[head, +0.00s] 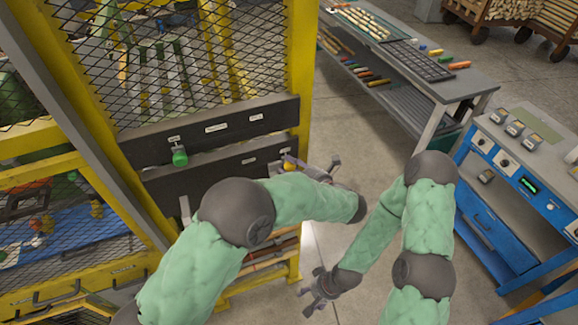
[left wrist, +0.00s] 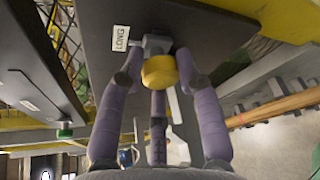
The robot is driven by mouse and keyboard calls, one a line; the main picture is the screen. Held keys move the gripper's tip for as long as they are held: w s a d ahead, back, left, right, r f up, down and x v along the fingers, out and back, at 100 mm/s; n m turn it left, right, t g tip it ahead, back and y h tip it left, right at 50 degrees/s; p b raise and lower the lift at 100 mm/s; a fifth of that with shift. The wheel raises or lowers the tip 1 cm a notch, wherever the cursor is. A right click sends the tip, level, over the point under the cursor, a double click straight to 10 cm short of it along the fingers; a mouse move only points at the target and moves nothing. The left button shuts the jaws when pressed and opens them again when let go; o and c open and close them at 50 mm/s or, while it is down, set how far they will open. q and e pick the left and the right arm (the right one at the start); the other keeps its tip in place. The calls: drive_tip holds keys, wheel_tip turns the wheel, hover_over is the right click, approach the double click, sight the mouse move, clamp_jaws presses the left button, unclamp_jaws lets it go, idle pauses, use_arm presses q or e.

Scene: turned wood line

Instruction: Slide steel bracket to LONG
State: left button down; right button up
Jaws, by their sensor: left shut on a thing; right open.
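A small grey steel bracket (left wrist: 157,44) with a yellow knob (left wrist: 162,72) sits on a dark panel in the left wrist view, right beside a white LONG label (left wrist: 121,38). The yellow knob also shows in the head view (head: 288,165), at the right end of the lower dark panel. My left gripper (head: 312,170) is shut on the bracket's knob; its purple-grey fingers stand around the knob in the left wrist view. My right gripper (head: 318,288) is open and empty, low over the floor. The left hand partly hides the bracket in the head view.
A green knob (head: 180,157) sits further left on the dark panel (head: 215,128) of the yellow mesh-guarded machine. A grey bench (head: 465,85) with tools stands at the back right. A blue console (head: 490,225) stands near my right arm. Open floor lies between.

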use_arm(q)
drive_tip(key=shift+s+f, duration=0.15)
drive_tip(key=shift+f, duration=0.35)
drive_tip(key=c, duration=0.9)
unclamp_jaws()
drive_tip(key=shift+d, duration=0.15)
drive_tip(key=shift+d+r, duration=0.1)
drive_tip(key=shift+r, duration=0.15)
wheel_tip(320, 180, up, 10)
drive_tip(key=shift+f, duration=0.1)
drive_tip(key=shift+f, duration=0.1)
